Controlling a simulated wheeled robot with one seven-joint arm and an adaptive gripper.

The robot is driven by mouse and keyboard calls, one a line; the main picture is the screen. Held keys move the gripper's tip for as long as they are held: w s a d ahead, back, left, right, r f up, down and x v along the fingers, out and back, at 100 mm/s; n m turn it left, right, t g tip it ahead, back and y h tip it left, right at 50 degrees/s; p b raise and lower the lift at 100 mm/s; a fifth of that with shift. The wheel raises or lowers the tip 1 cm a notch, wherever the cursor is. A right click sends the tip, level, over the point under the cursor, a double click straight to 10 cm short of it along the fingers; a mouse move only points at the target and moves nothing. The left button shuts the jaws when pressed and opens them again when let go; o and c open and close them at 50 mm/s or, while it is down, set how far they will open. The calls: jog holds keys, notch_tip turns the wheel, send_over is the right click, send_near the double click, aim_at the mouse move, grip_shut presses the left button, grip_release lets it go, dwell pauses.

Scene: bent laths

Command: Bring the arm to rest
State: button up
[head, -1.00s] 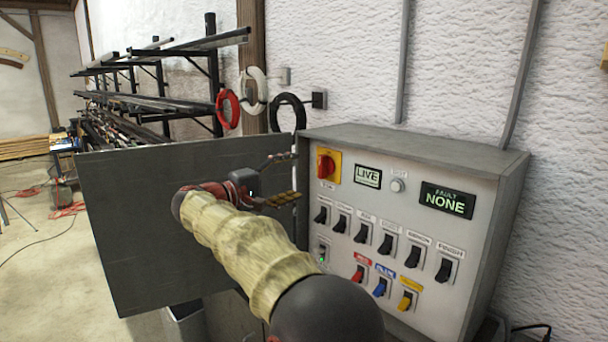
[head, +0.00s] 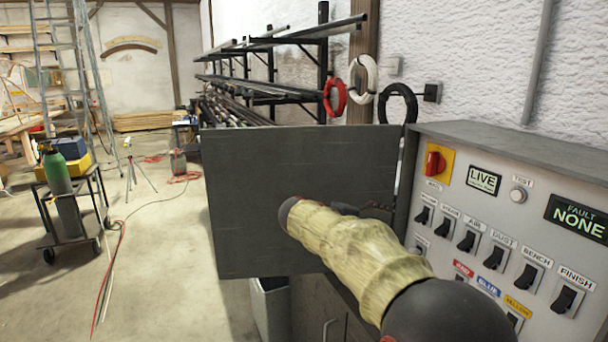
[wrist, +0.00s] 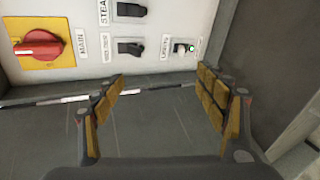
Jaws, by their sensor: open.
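My gripper (wrist: 160,80) is open and empty in the wrist view, its two yellow-padded fingers spread apart. It faces the lower left of the white switch panel (wrist: 95,30), with a gap between. In the head view my gripper (head: 374,210) is mostly hidden behind my pale-sleeved arm, in front of the open grey cabinet door (head: 245,235). The panel stands at the right, with a red rotary switch (head: 435,162) on a yellow plate, a "LIVE" display (head: 484,180) and a "FAULT NONE" display (head: 579,219).
The open door stands left of the panel, close to my arm. Metal racks (head: 270,85) with bars line the wall behind. A trolley with a green cylinder (head: 58,185) stands at the left. A red cable (head: 110,265) crosses the floor; much floor between is clear.

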jog(key=s+a+f+m+g+y, duration=0.15)
jog(key=s+f+y, duration=0.35)
jog(key=s, duration=0.7)
jog(key=s+a+f+m+g+y, duration=0.1)
jog(key=s+f+g+y, duration=0.15)
jog(key=s+f, duration=0.65)
jog(key=s+r+m+t+y, duration=0.3)
jog(key=s+m+y, duration=0.1)
jog(key=s, duration=1.8)
jog(key=shift+r+t, duration=0.15)
jog(key=shift+t, duration=0.15)
jog(key=shift+s+a+m+y, duration=0.1)
jog(key=shift+m+y, duration=0.15)
jog(key=shift+c, duration=0.4)
